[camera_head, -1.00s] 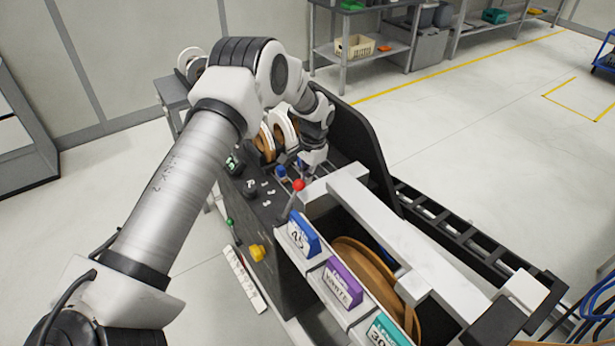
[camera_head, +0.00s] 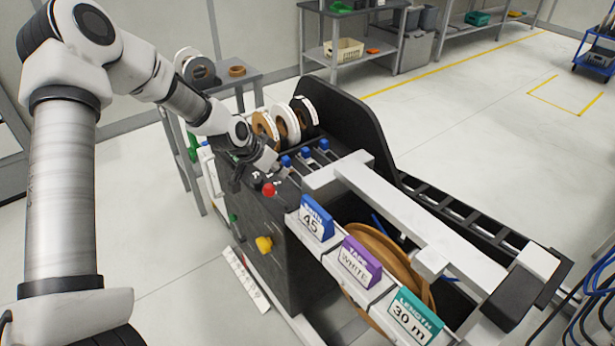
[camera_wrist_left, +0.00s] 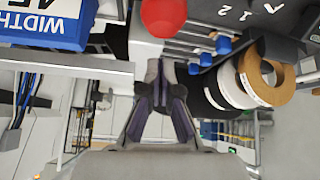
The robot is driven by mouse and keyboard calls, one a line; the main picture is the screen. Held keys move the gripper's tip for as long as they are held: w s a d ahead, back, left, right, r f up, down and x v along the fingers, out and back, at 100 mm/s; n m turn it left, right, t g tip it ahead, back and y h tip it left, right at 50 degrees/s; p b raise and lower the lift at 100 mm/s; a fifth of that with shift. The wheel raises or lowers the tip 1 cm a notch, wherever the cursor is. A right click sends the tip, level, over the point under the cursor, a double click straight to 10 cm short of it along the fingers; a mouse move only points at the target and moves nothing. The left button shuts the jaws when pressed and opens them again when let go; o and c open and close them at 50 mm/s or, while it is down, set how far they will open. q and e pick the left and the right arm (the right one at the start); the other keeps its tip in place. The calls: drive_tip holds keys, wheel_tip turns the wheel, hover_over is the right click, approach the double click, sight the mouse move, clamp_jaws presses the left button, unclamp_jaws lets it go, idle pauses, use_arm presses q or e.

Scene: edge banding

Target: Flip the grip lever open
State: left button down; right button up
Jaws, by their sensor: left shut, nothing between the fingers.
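The grip lever appears to be the one with a red ball knob (camera_head: 269,189), at the left edge of the dark machine top (camera_head: 285,205). Its shaft is hidden in the head view. The red ball also shows at the top of the left wrist view (camera_wrist_left: 164,16), just beyond my fingertips. My left gripper (camera_head: 266,168) is above the machine's left end, close behind the red ball. In the left wrist view its fingers (camera_wrist_left: 161,68) are together with nothing between them. I cannot tell whether they touch the ball. My right gripper is not in view.
Several blue-tipped levers (camera_head: 306,152) stand right of the gripper, before the tape rolls (camera_head: 290,122). A yellow knob (camera_head: 264,244) is on the machine's front. Blue, purple and teal cards (camera_head: 361,262) line a tray with a large brown roll (camera_head: 385,255). A white beam (camera_head: 400,205) crosses above it.

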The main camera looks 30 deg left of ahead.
sight(269, 185)
use_arm(q)
drive_tip(key=s, duration=0.1)
drive_tip(key=s+t+p, duration=0.1)
drive_tip(key=s+a+f+t, duration=0.1)
drive_tip(key=shift+s+h+p, duration=0.25)
drive_tip(key=shift+h+p, duration=0.1)
drive_tip(key=shift+h, duration=0.05)
drive_tip(key=shift+s+f, duration=0.1)
drive_tip(key=shift+f, duration=0.1)
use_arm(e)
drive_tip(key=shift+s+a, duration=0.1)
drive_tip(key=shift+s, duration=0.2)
